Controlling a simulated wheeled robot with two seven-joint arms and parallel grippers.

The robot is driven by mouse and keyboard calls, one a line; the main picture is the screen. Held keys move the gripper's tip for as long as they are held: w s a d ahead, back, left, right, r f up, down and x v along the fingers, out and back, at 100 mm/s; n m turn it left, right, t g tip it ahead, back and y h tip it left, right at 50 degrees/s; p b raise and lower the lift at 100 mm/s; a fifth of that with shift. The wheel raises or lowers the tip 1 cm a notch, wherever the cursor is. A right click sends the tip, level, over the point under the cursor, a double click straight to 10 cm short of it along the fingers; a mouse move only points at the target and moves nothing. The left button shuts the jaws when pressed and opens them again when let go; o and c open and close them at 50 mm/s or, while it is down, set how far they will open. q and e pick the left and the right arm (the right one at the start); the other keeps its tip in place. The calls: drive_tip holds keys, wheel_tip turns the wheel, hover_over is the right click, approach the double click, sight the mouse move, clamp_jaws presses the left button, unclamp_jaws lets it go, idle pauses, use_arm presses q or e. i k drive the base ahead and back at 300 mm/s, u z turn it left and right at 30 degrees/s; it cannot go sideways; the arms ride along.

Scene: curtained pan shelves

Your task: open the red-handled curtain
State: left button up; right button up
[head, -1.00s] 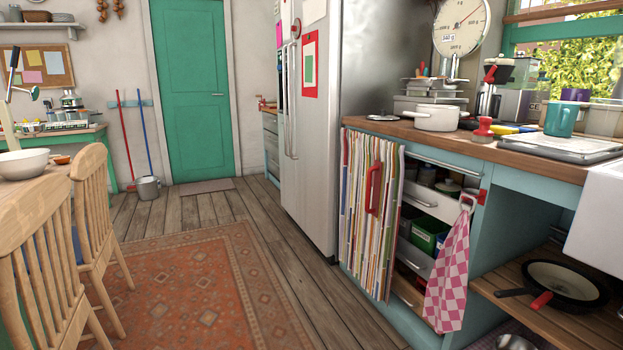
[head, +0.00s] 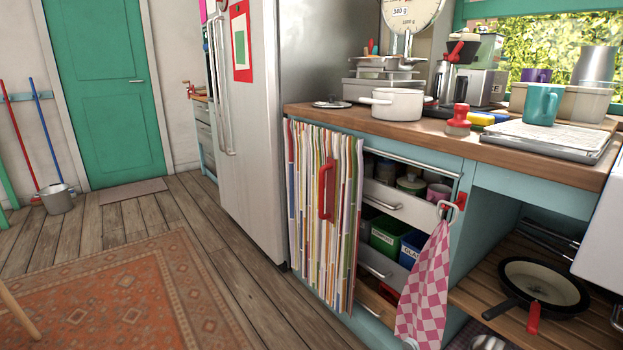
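The striped curtain (head: 310,225) hangs at the left side of the cabinet front below the counter. Its red handle (head: 326,192) is upright near the curtain's right part. The curtain covers the left part of the opening, and the right part is uncovered. Inside the uncovered part are shelves or drawers with jars, a pink mug (head: 438,192), a green bin (head: 385,235) and a blue bin (head: 411,248). Neither of my grippers is in the head view.
A pink checked towel (head: 425,290) hangs on a hook right of the opening. A wooden shelf with a black pan (head: 540,285) is at lower right. A white pot (head: 395,104) stands on the counter. The wooden floor (head: 200,225) before the fridge is clear.

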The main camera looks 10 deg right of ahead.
sight(352, 197)
drive_tip(key=z, duration=0.35)
drive_tip(key=i, duration=0.7)
drive_tip(key=z, duration=0.95)
drive_tip(key=i, duration=0.3)
drive_tip(key=z, duration=0.35)
